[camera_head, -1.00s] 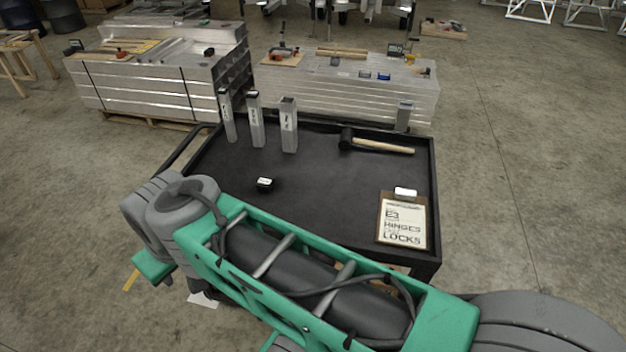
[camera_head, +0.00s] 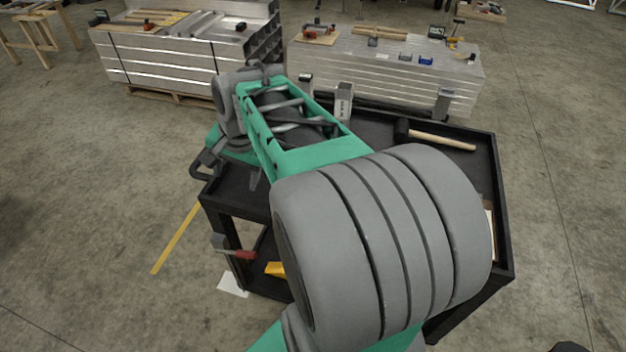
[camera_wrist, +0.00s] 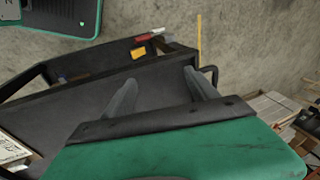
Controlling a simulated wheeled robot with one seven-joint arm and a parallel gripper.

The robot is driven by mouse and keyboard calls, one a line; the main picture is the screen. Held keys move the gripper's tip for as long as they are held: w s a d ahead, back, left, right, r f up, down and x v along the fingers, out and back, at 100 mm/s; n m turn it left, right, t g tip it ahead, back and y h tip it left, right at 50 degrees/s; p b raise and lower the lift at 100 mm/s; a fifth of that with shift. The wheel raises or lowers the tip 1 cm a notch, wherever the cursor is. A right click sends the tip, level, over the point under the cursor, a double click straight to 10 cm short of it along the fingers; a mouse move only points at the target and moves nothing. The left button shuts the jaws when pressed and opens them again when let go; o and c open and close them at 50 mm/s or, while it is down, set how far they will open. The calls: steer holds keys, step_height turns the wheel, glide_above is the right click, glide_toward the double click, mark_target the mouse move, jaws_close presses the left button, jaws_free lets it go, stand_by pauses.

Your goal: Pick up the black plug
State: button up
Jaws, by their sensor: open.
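The black plug cannot be made out in either current view; my arm covers the middle of the cart top in the head view. The black cart (camera_head: 480,180) stands in front of me, and its dark top also shows in the wrist view (camera_wrist: 80,95). My gripper (camera_wrist: 160,90) is open in the wrist view, with two grey fingers apart and nothing between them. The fingers are seen against the cart's dark surface near its edge. In the head view the gripper is largely hidden by my arm.
Upright metal tubes (camera_head: 343,103) stand at the cart's back. A black mallet (camera_head: 440,138) lies at its back right. A clipboard (camera_wrist: 12,150) is partly visible. A red-handled tool (camera_head: 238,251) and a yellow item (camera_head: 275,268) show low on the cart. Concrete floor is free at the left.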

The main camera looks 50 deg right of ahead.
steer(key=d+f+m, duration=0.2)
steer(key=d+m, duration=0.1)
steer(key=d, duration=0.2)
steer(key=w+d+f+m+b, duration=0.1)
steer(key=d+f+m, duration=0.2)
steer(key=d+m, duration=0.1)
steer(key=d+f+m+b, duration=0.1)
steer(key=d+f+m, duration=0.1)
steer(key=d, duration=0.4)
steer(key=shift+w+d+f+m+y, duration=0.3)
steer(key=shift+w+f+m+y, duration=0.1)
steer(key=shift+m, duration=0.4)
steer(key=s+d+f+m+b, duration=0.1)
steer(key=s+d+f+m, duration=0.1)
steer(key=d+f+m, duration=0.3)
steer(key=s+d+f+m, duration=0.1)
steer(key=s+d+m, duration=0.15)
steer(key=d, duration=0.45)
steer(key=shift+m+t+y, duration=0.3)
steer(key=shift+m, duration=0.45)
steer(key=x, duration=0.7)
steer(key=shift+w+d+f+p, duration=0.1)
steer(key=shift+w+d+p, duration=0.1)
steer(key=shift+p, duration=0.15)
steer(key=shift+w+a+f, duration=0.1)
steer(key=shift+w+f, duration=0.05)
steer(key=shift+f, duration=0.15)
steer(key=shift+c, duration=0.4)
steer(key=c, duration=1.3)
